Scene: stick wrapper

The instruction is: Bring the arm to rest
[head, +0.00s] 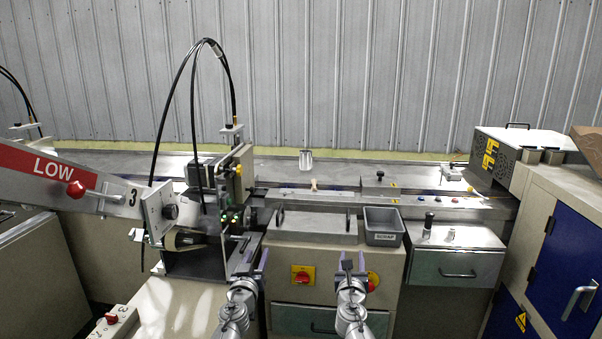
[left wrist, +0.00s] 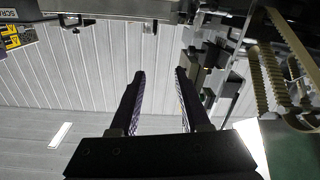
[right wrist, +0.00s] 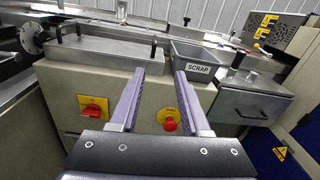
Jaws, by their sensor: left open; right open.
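My left gripper (head: 252,264) is low in the middle of the head view, in front of the wrapper machine (head: 222,200). It is open and empty; its two fingers stand apart in the left wrist view (left wrist: 160,82). My right gripper (head: 353,264) is to its right, in front of the beige machine front. It is open and empty, and its fingers also show apart in the right wrist view (right wrist: 164,78). Nothing lies between either pair of fingers.
A grey bin (head: 383,228) marked SCRAP stands right of a metal tray (head: 318,228). Red knobs on yellow plates (head: 303,275) sit on the front panel. A grey drawer unit (head: 455,267) and a blue-doored cabinet (head: 568,250) are at the right. A red LOW arm (head: 80,178) reaches in at the left.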

